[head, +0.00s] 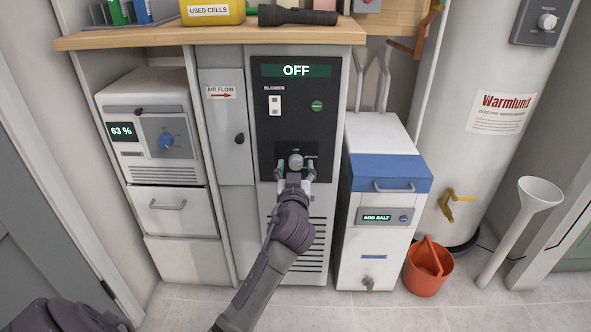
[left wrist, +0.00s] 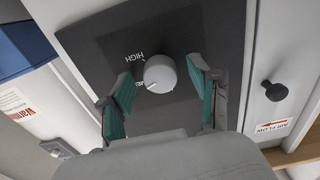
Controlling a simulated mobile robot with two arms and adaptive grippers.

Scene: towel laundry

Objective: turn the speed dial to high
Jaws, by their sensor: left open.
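The speed dial is a round grey knob (head: 296,160) on the dark panel of the blower unit. In the left wrist view the knob (left wrist: 160,73) has a pale pointer line aimed down-left at a partly hidden label. The word HIGH (left wrist: 134,57) stands to the upper left of it there, seen turned. My left gripper (head: 295,173) is open at the dial, with one teal-padded finger (left wrist: 160,68) on each side of the knob. Small gaps show between pads and knob. The display above (head: 296,70) reads OFF. My right gripper is not in view.
A white switch (head: 274,105) and a green button (head: 317,106) are higher on the panel. The airflow door (head: 229,145) has a black knob beside the panel. A salt unit (head: 388,190) stands right, an orange bucket (head: 426,275) beyond it. A wooden shelf (head: 140,38) overhangs above.

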